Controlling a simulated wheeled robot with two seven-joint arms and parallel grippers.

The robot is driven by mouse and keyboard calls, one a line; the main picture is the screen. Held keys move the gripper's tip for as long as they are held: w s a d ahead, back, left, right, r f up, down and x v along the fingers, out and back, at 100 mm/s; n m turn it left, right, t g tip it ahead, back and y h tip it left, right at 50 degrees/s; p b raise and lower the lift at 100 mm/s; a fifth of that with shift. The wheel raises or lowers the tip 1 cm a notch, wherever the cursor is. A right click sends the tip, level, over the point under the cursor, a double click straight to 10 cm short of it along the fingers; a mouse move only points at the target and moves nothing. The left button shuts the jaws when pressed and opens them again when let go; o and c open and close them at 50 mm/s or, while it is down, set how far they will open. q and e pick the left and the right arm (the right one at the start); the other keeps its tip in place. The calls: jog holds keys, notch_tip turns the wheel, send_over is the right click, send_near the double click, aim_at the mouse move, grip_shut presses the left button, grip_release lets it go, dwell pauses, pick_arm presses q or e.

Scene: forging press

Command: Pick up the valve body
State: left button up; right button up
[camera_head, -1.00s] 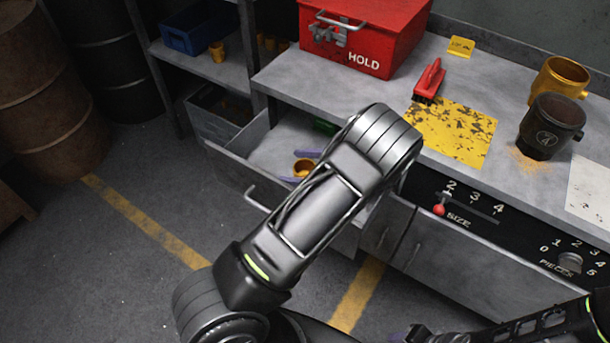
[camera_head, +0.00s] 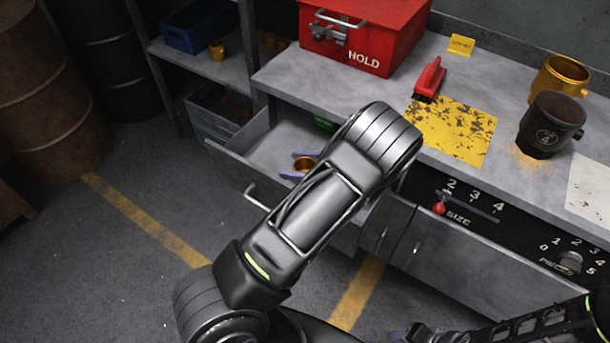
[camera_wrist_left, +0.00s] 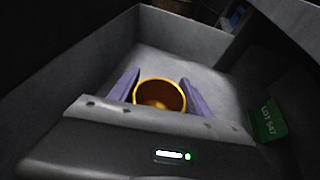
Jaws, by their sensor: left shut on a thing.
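The valve body (camera_head: 304,164), a small round brass-coloured piece with an open top, is in the open drawer. It also shows in the left wrist view (camera_wrist_left: 160,94). My left gripper (camera_head: 303,165) reaches down into the drawer. Its purple fingers are on opposite sides of the valve body and shut on it. In the left wrist view my left gripper (camera_wrist_left: 160,97) has a finger to the left and one to the right of the piece. My left arm hides part of the drawer. My right gripper (camera_head: 413,334) shows only partly at the bottom edge, and its opening is unclear.
The drawer walls (camera_head: 232,165) surround the left gripper closely. A green lot tag (camera_wrist_left: 268,121) is in the drawer.

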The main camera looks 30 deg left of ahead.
pick_arm(q)
grip_shut()
dwell(0.3)
notch_tip(320, 180, up, 10)
dwell(0.7)
jog(key=shift+r, duration=0.1)
dwell(0.4)
